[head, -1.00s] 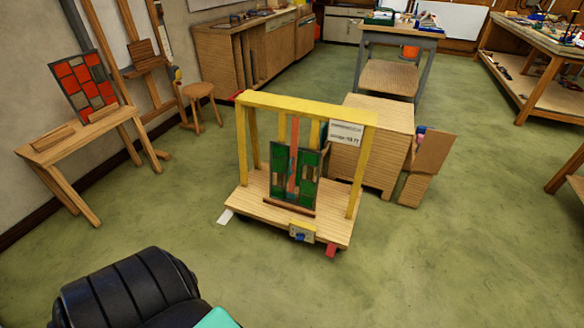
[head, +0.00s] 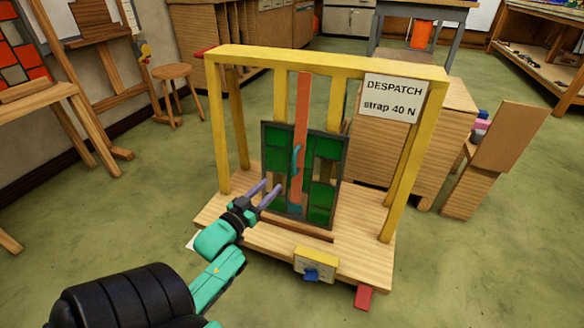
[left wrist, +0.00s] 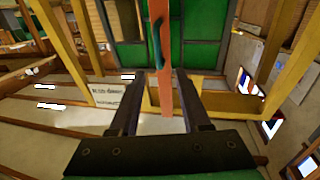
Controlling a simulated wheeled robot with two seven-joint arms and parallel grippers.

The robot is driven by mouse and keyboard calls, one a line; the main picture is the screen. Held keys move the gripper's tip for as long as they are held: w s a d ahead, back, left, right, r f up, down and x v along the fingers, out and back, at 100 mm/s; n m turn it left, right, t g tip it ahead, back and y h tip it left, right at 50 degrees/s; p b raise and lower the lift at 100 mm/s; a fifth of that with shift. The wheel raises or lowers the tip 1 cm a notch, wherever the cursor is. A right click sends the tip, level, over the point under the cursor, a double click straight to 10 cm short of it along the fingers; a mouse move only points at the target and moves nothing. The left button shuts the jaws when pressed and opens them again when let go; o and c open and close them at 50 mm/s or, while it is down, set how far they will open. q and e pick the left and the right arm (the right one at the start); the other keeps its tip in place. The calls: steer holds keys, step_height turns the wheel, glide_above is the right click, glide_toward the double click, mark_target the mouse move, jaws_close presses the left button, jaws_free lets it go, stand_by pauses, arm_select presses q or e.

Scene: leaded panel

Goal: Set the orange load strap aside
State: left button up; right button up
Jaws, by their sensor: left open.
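The orange load strap (head: 302,112) hangs upright from the yellow frame's top bar, in front of the green leaded panel (head: 275,157), which stands on the wooden trolley. A small teal handle (head: 296,160) shows on the strap's middle. My left gripper (head: 272,187) is open and empty, low and to the left of the strap in the head view. In the left wrist view the strap (left wrist: 165,98) shows between its two fingers; I cannot tell how far ahead it is. My right gripper is in neither view.
The yellow frame (head: 223,130) has posts at both sides and a "DESPATCH strap 40 N" sign (head: 393,98). A yellow box with a blue knob (head: 314,265) and a red block (head: 364,297) are at the trolley's front. A wooden cabinet (head: 385,150) stands behind right. Green floor is clear in front.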

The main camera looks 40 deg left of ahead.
mark_target(295, 162)
arm_select(q)
steer(key=w+b, duration=0.1)
steer(key=w, duration=0.3)
steer(key=w+a+b, duration=0.1)
steer(key=w+b, duration=0.1)
steer(key=w, duration=0.3)
steer(key=w+b, duration=0.1)
steer(key=w, duration=0.3)
steer(key=shift+w+a+r+b, duration=0.15)
steer(key=shift+w+a+b, duration=0.15)
steer(key=shift+b, duration=0.1)
steer(key=shift+w+r, duration=0.1)
steer(key=shift+w, duration=0.05)
jaws_close()
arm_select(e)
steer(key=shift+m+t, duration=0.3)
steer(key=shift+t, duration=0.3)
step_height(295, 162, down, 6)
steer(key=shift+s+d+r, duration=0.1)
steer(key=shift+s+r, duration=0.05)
